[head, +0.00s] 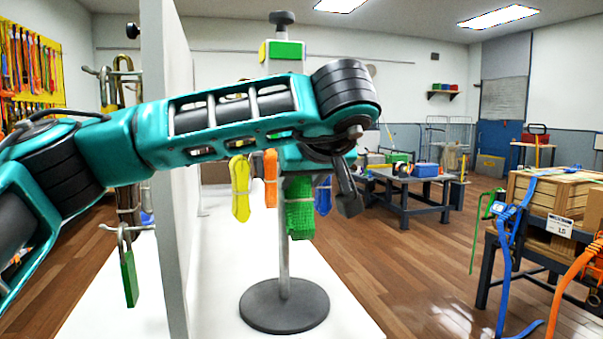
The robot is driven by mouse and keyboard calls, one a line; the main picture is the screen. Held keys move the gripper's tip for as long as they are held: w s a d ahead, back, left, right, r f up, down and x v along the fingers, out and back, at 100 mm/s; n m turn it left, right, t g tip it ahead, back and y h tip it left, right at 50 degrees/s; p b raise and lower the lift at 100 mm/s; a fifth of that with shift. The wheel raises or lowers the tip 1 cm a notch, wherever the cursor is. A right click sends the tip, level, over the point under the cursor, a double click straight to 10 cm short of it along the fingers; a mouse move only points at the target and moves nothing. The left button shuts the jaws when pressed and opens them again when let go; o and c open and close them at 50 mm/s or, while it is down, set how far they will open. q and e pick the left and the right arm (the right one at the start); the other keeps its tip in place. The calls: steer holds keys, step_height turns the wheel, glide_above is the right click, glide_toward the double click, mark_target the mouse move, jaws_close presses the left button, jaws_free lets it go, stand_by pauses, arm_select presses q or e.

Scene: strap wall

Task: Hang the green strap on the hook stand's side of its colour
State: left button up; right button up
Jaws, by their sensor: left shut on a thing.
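The hook stand (284,265) is a grey pole on a round dark base on a white table. Its top sign has a yellow patch (262,52) on the left and a green patch (287,50) on the right. The green strap (300,208) hangs in front of the pole, just below my left forearm. My left gripper (346,192) is at the end of the teal arm, right of the pole, shut on the green strap; the grasp itself is mostly hidden behind the wrist. My arm also hides the stand's middle and hooks. My right gripper is not in view.
A yellow strap (240,190), an orange strap (270,178) and a blue strap (323,197) hang near the pole. A strap-laden bench (540,235) is at right; floor between is clear.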

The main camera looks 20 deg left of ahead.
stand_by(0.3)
arm_select(q)
steer(key=o, duration=1.2)
